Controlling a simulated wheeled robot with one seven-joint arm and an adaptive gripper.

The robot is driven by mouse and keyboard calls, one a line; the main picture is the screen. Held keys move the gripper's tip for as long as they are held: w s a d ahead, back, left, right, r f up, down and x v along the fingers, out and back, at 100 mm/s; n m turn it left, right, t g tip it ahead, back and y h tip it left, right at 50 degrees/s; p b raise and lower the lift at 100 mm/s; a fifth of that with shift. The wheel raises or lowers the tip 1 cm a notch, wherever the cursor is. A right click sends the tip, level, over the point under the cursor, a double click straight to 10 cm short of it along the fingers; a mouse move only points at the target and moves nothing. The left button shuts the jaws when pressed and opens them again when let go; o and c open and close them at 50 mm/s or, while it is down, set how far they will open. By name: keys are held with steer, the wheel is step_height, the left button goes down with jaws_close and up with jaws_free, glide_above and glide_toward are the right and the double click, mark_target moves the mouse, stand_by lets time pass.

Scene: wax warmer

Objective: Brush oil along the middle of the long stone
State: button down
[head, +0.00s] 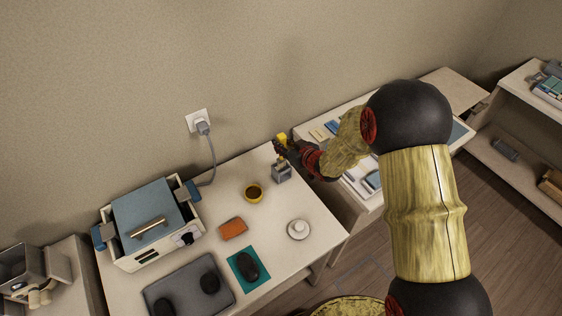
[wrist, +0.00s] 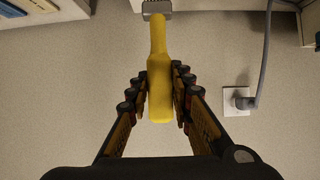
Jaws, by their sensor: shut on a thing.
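My gripper (head: 285,149) is shut on the yellow handle of a brush (wrist: 160,85), above the back right corner of the near table. The handle is upright, with a grey metallic part (head: 281,173) below it; I cannot tell whether this is the brush's own end or a holder. Bristles are not visible. A black elongated stone (head: 247,266), apparently the long stone, lies on a teal mat (head: 236,279) near the table's front. A yellow cup (head: 254,192) with a dark inside, possibly the oil, stands left of my gripper.
A blue-lidded warmer (head: 148,222) stands at the left, its cable running to a wall socket (head: 198,121). An orange block (head: 233,228), a white round dish (head: 299,230) and a dark tray (head: 220,287) with rounded black stones share the table. Bare tabletop lies between the cup and dish.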

mark_target(281, 134)
steer(key=shift+r+p, duration=1.55)
steer(key=shift+r, duration=1)
steer(key=c, duration=2.6)
jaws_free()
jaws_close()
steer(key=o, duration=0.5)
jaws_free()
jaws_close()
